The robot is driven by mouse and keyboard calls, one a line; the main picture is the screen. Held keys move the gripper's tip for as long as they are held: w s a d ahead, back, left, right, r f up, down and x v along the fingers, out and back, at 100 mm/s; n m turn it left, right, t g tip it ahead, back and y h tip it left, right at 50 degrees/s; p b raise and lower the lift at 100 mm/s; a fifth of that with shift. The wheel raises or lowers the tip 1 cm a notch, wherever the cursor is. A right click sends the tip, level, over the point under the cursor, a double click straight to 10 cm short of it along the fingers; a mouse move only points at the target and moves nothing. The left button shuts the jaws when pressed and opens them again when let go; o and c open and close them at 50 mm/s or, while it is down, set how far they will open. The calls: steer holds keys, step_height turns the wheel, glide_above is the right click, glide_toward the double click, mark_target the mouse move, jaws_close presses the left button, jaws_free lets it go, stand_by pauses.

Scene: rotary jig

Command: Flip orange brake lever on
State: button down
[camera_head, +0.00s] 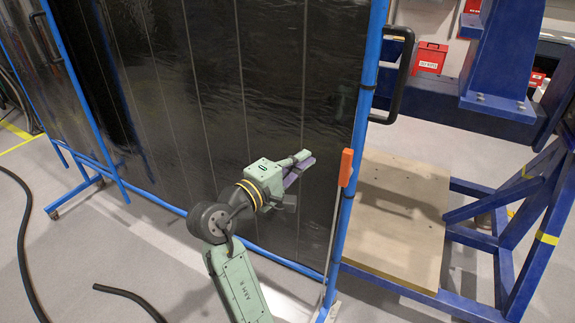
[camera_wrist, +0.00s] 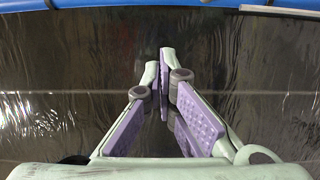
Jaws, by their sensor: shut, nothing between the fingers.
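The orange brake lever (camera_head: 346,167) is an upright orange grip on a thin pale rod, beside the blue post of the dark curtain screen. My gripper (camera_head: 308,158) is to the left of the lever in the head view, apart from it, with its fingers pointing toward it. In the wrist view my gripper (camera_wrist: 163,55) has its purple-padded fingertips together with nothing between them. The lever's orange grip does not show in the wrist view; only a pale rod (camera_wrist: 279,12) shows at the top right.
The dark curtain screen (camera_head: 215,90) stands behind my arm in a blue frame (camera_head: 366,90). A black handle (camera_head: 399,75) sticks out right of the post. A blue jig stand (camera_head: 525,200) and a wooden board (camera_head: 405,210) are at the right. Black hoses (camera_head: 22,240) lie on the floor.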

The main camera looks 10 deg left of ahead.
mark_target(349, 163)
steer(key=d, duration=0.2)
steer(key=w+d+p, duration=0.1)
steer(key=d, duration=0.2)
steer(key=shift+w+d, duration=0.1)
steer(key=shift+w, duration=0.05)
stand_by(0.4)
